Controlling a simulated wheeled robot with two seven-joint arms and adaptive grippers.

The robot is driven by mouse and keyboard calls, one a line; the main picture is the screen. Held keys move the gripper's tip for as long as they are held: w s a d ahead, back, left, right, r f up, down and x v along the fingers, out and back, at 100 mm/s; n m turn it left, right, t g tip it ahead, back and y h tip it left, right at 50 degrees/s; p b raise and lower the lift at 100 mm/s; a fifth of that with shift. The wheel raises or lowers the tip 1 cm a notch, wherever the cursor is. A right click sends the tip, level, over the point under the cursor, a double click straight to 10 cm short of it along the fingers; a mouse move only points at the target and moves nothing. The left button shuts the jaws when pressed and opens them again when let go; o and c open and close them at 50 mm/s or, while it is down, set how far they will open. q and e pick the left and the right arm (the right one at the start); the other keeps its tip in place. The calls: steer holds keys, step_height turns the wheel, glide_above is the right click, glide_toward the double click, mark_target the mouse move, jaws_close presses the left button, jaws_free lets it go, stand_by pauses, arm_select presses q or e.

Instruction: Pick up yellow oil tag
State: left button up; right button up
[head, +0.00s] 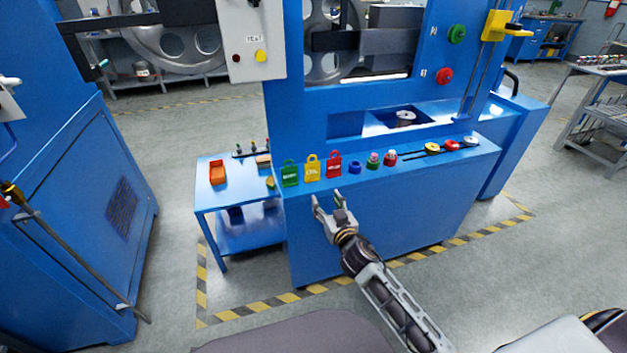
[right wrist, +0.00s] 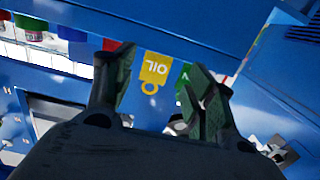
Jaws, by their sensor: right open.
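The yellow oil tag (head: 312,168) lies on the front ledge of the blue machine in the head view, between a green tag (head: 289,173) and a red tag (head: 333,164). In the right wrist view the yellow oil tag (right wrist: 155,70) shows upside down, with its word OIL readable and its ring towards the gripper. My right gripper (head: 327,200) is open and empty, in front of the ledge and just short of the tags. In the right wrist view its fingers (right wrist: 165,82) stand on either side of the yellow tag, apart from it. My left gripper is not in view.
Farther right lie red and yellow round-headed items (head: 432,147). A low blue side table (head: 207,195) with an orange bin (head: 217,172) adjoins the ledge's left.

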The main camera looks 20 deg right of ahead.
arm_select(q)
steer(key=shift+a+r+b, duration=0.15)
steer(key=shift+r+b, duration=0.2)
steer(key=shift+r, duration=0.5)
arm_select(e)
steer(key=shift+s+a+r+t, duration=0.15)
steer(key=shift+r+t, duration=0.25)
steer(key=shift+r, duration=1.2)
glide_toward(313, 171)
steer(key=shift+w, duration=1.85)
steer(key=shift+w+a+b, duration=0.1)
steer(key=shift+w+b, duration=0.35)
steer(key=shift+w, duration=0.2)
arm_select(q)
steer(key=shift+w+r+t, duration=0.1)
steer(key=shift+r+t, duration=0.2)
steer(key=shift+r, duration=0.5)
arm_select(e)
steer(key=shift+w, duration=0.1)
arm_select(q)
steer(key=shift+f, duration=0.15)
arm_select(e)
steer(key=shift+w, duration=0.15)
